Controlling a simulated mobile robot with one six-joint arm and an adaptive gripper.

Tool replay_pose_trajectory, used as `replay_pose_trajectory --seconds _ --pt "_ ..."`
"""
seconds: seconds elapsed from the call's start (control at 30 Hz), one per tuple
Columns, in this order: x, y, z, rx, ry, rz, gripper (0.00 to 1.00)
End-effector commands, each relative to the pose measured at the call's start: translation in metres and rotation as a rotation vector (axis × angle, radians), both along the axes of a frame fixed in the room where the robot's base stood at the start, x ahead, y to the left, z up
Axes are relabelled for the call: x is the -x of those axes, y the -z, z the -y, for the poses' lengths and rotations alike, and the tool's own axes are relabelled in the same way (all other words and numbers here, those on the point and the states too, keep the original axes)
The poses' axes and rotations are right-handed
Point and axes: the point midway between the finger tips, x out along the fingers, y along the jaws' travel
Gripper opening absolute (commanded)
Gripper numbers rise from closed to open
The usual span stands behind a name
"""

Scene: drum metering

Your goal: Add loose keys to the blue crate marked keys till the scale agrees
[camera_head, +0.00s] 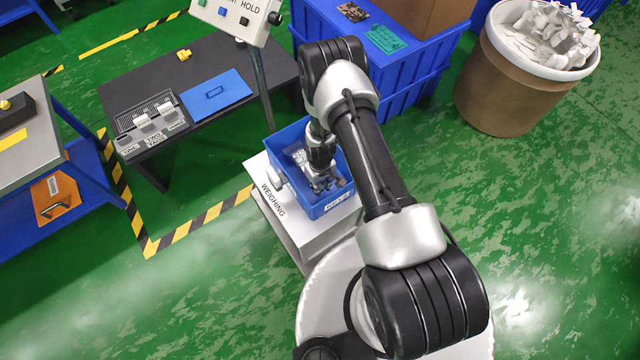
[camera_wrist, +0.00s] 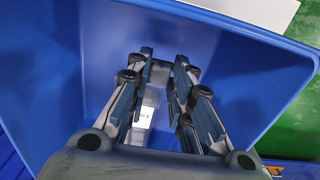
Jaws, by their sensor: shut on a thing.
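The blue crate marked keys (camera_head: 319,211) stands on the scale marked weighing (camera_head: 262,172). Small grey and white things lie in it, too small to tell apart. My gripper (camera_head: 322,184) reaches down into the crate. In the wrist view, the crate's blue walls (camera_wrist: 235,65) surround my gripper (camera_wrist: 162,78). Its fingers are close together on a small pale grey thing (camera_wrist: 158,76), mostly hidden between them; I cannot tell whether it is a key. A pale block with a dark mark (camera_wrist: 143,117) shows between the fingers, nearer the palm. The scale's reading cannot be made out.
A panel with coloured buttons (camera_head: 232,17) stands on a post behind the scale. A dark table (camera_head: 222,56) holds a rack (camera_head: 146,116) and a blue flat piece (camera_head: 215,91). Large blue crates (camera_head: 405,85) and a brown drum (camera_head: 500,95) stand behind. Green floor is clear at right.

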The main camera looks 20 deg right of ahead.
Motion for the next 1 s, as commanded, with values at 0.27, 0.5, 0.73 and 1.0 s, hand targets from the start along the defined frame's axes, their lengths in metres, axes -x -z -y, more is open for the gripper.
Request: replay_pose_trajectory --seconds 0.27,0.5,0.73,1.0 --pt "0.0 0.005 0.0 0.0 0.0 0.0 0.12" --pt "0.0 0.008 0.0 0.0 0.0 -0.001 0.12" --pt "0.0 0.012 0.0 0.0 0.0 0.0 0.12" --pt "0.0 0.016 0.0 0.0 0.0 0.0 0.12"
